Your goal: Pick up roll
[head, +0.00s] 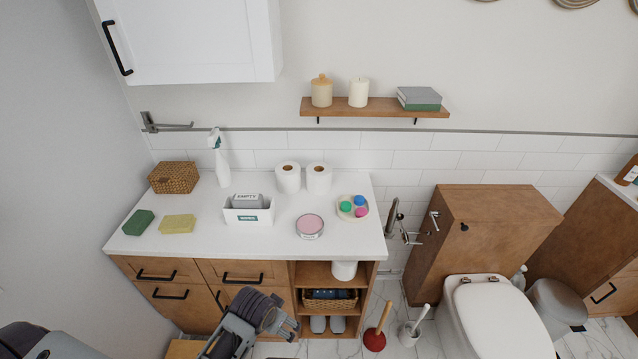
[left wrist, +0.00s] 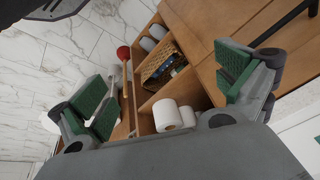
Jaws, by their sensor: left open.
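A white roll (head: 344,270) sits on the top open shelf of the wooden cabinet, partly hidden under the countertop. In the left wrist view a white roll (left wrist: 167,116) shows on the shelf, with a second white shape right beside it. Two more rolls, a left one (head: 288,178) and a right one (head: 318,179), stand upright on the white counter. My left gripper (head: 284,322) is in front of the cabinet, below and left of the shelf roll. It is open and empty, its green-padded fingers (left wrist: 165,90) wide apart. My right gripper is not in view.
A wicker basket (head: 330,299) stands on the shelf below the roll, with grey rolled items (head: 328,324) under it. A red plunger (head: 375,338) and a toilet brush (head: 409,333) stand on the floor to the right. Drawers (head: 240,272) with black handles are left of the shelves.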

